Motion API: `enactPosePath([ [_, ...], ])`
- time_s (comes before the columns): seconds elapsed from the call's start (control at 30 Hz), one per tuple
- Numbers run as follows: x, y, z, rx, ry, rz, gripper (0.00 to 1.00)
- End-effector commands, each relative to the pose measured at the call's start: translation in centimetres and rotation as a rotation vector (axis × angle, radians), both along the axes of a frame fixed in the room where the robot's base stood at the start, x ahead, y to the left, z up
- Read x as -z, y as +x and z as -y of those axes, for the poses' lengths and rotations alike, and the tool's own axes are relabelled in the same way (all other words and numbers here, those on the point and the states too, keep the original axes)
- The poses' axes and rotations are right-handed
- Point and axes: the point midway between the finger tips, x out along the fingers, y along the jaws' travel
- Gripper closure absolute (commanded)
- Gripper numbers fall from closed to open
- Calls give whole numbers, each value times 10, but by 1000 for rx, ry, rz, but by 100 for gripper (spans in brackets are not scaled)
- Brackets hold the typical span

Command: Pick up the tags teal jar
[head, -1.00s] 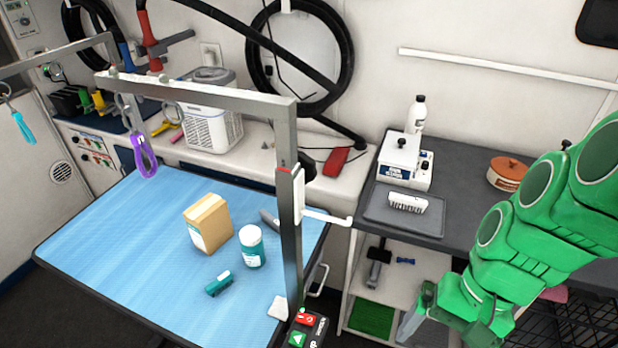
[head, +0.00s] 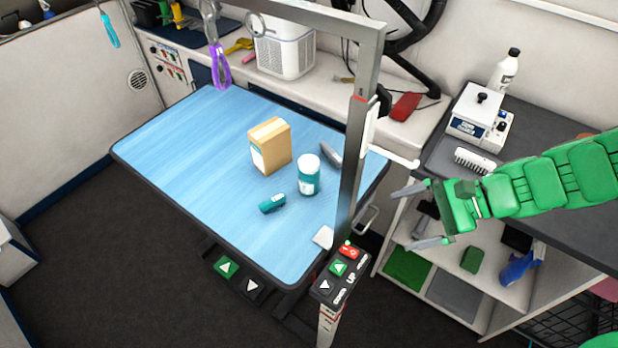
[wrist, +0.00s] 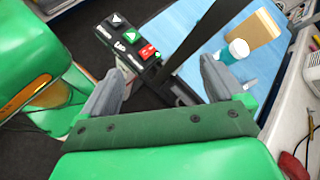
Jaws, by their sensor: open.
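The teal jar (head: 309,176), with a white lid and a teal label, stands upright on the blue grooming table (head: 190,150). It also shows in the wrist view (wrist: 234,51), beyond the dark post. My gripper (head: 412,216) is open and empty, to the right of the jar and beyond the table's right edge. The grey post (head: 357,160) of the grooming arm stands between my gripper and the jar. In the wrist view my two grey fingers (wrist: 160,88) are spread apart with nothing between them.
A cardboard box (head: 270,146) stands behind the jar, a teal item (head: 272,204) lies in front, and a grey tool (head: 331,154) lies behind it. A control box (head: 340,275) sits near the post's foot. A shelf unit (head: 450,260) is at the right.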

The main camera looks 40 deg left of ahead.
Motion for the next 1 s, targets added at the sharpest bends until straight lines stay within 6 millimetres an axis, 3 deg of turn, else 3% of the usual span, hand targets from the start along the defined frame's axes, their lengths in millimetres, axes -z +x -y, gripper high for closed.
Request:
enactPosePath([
  [0.6,58,76,-76,285,188,-317,5],
  [1.0,106,107,-146,428,318,-512,5],
])
